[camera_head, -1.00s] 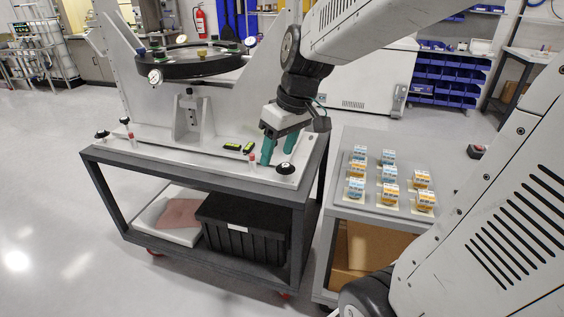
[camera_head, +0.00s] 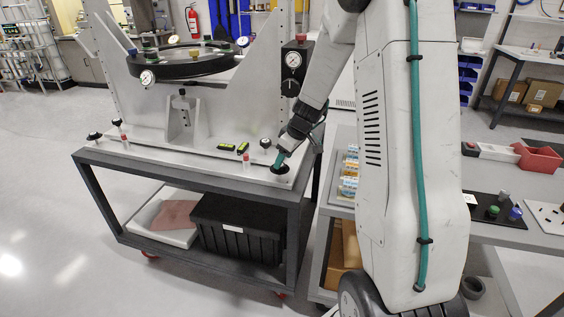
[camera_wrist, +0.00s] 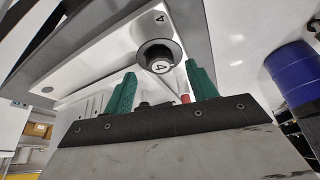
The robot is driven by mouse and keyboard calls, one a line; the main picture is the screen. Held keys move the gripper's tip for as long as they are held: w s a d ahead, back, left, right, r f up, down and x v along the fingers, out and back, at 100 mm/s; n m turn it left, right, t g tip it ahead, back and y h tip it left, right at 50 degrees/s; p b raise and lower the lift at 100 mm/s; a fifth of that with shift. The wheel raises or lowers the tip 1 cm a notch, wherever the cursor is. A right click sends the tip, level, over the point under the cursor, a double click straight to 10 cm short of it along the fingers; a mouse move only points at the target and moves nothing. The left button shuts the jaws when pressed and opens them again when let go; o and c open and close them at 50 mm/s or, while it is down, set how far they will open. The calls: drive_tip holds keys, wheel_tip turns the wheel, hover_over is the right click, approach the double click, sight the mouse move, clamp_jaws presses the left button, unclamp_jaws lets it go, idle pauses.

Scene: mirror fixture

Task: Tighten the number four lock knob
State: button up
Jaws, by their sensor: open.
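The number four lock knob (camera_wrist: 158,59) is a black round knob with a white "4" on its face, seen in the wrist view just beyond and between my fingertips. A "4" is also marked on the white plate beside it. In the head view the knob (camera_head: 280,169) sits at the near right corner of the fixture's white base (camera_head: 200,158). My gripper (camera_wrist: 162,84) is open, its two green fingers apart with nothing between them. In the head view my gripper (camera_head: 279,160) points down at the knob from above. Whether a finger touches it cannot be told.
Another black knob (camera_head: 265,143) stands behind, near a red-tipped post (camera_head: 246,162) and yellow-black levels (camera_head: 226,147). More knobs (camera_head: 95,136) are at the left. The round mirror ring (camera_head: 185,64) is above. A side table (camera_head: 342,197) with small boxes stands right.

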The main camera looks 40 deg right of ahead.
sight(280, 171)
drive_tip(key=shift+x, duration=1.2)
drive_tip(key=c, duration=1)
